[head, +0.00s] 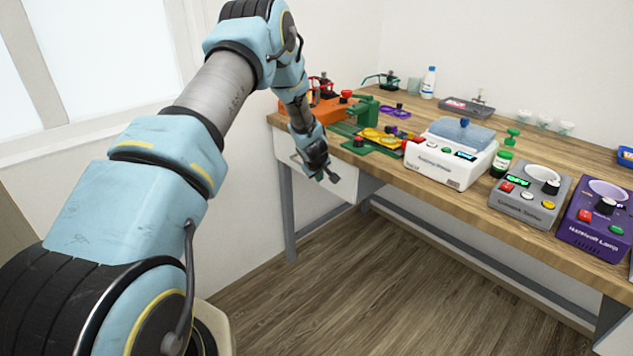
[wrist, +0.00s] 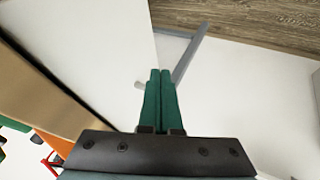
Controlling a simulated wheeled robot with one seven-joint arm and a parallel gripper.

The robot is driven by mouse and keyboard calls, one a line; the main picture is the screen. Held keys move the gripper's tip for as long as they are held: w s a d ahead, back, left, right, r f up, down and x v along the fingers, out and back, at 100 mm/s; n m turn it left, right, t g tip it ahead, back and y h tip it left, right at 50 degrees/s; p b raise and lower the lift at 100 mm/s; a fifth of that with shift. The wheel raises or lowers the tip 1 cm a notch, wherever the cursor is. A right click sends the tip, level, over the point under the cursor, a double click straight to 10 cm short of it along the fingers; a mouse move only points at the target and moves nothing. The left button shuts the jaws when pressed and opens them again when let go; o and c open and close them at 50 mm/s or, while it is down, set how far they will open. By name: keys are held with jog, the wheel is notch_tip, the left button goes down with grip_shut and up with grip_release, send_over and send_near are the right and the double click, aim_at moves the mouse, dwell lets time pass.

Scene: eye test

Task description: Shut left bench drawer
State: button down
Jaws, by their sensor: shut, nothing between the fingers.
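The left bench drawer (head: 346,186) is white and sits under the left end of the wooden bench. Its white panel also fills the left of the wrist view (wrist: 95,55), with a small pale knob (wrist: 139,85) near my fingers. I cannot tell whether the drawer stands out from the bench. My gripper (head: 326,178) is in front of the drawer, below the bench edge, and hides part of it. In the wrist view its green fingers (wrist: 160,72) are together and empty, close beside the knob. Whether they touch it is not clear.
The wooden bench (head: 400,170) carries a white device (head: 450,160), a grey device (head: 530,195), a purple lamp unit (head: 597,215) and a green stand (head: 365,115). A grey bench leg (head: 287,215) stands below the drawer. The floor (head: 350,280) in front is clear.

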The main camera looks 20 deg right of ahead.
jog(key=s+a+r+m+g+b, duration=0.1)
jog(key=s+a+r, duration=0.3)
jog(key=a+r, duration=0.25)
jog(key=s+a+r+m+b, duration=0.1)
jog(key=s+a+r, duration=0.4)
jog(key=r, duration=0.2)
jog(key=s+a+r+m+g+y, duration=0.1)
jog(key=s+a+r+g, duration=0.1)
jog(key=s+a, duration=0.9)
jog(key=s+a+r+m+g+y, duration=0.2)
jog(key=s+a+r, duration=0.1)
jog(key=s+a, duration=0.8)
jog(key=shift+s+a+r, duration=0.25)
jog(key=shift+a, duration=0.05)
